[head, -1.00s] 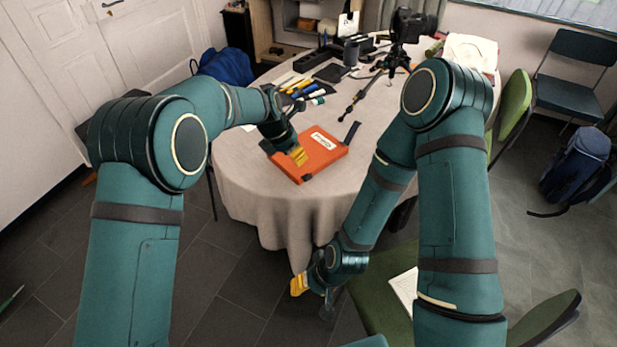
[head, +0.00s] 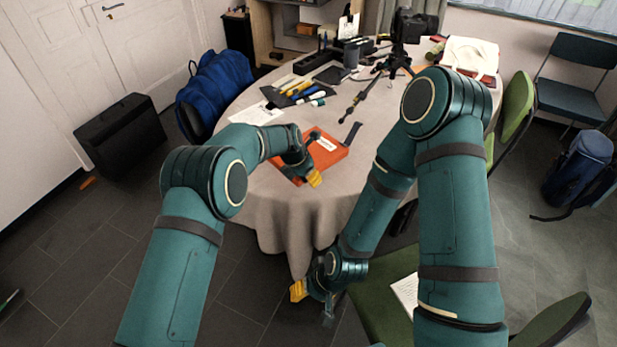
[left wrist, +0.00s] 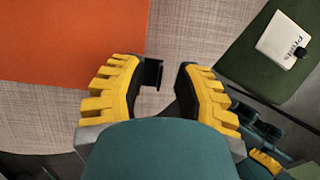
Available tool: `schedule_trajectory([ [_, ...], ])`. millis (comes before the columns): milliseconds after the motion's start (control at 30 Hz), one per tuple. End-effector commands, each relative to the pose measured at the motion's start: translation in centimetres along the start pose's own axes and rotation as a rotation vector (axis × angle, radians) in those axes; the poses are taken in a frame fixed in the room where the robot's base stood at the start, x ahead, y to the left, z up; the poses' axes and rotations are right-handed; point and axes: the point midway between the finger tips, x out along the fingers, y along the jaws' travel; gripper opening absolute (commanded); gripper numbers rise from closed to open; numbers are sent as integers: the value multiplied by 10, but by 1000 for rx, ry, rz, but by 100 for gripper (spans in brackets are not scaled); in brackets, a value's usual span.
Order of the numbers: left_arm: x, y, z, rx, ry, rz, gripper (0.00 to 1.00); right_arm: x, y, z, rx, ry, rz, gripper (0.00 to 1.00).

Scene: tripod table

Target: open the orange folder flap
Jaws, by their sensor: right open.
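The orange folder (head: 327,158) lies closed on the round table, partly hidden by my left gripper (head: 314,179), which is at its near edge. In the left wrist view, the folder (left wrist: 70,40) fills the upper left. A small black tab (left wrist: 153,74) sticks out from its edge and appears between the two yellow fingers of my left gripper (left wrist: 152,92). The fingers are apart; I see no contact with the tab. My right gripper (head: 312,299) is low in front of the table, open and empty, away from the folder.
The cloth-covered table (head: 270,205) has free room around the folder's front. A green chair (head: 375,300) with a white paper (head: 406,290) stands close to my right arm.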

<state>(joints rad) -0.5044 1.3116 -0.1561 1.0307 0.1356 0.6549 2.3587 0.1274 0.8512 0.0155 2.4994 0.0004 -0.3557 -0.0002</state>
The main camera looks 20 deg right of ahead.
Motion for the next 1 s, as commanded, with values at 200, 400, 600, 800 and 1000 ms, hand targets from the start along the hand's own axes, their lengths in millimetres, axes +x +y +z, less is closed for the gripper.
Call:
schedule_trajectory([
  [200,3,0,0,0,0,0,31,0,0,0,0,1,0,49],
  [400,3,0,0,0,0,0,6,0,0,0,0,1,0,49],
  [600,3,0,0,0,0,0,0,0,0,0,0,1,0,49],
  [800,2,0,0,-1,0,-2,0,0,0,0,0,0,0,49],
  [1000,-8,-8,-1,-14,0,-33,0,-9,-3,0,1,-3,0,49],
])
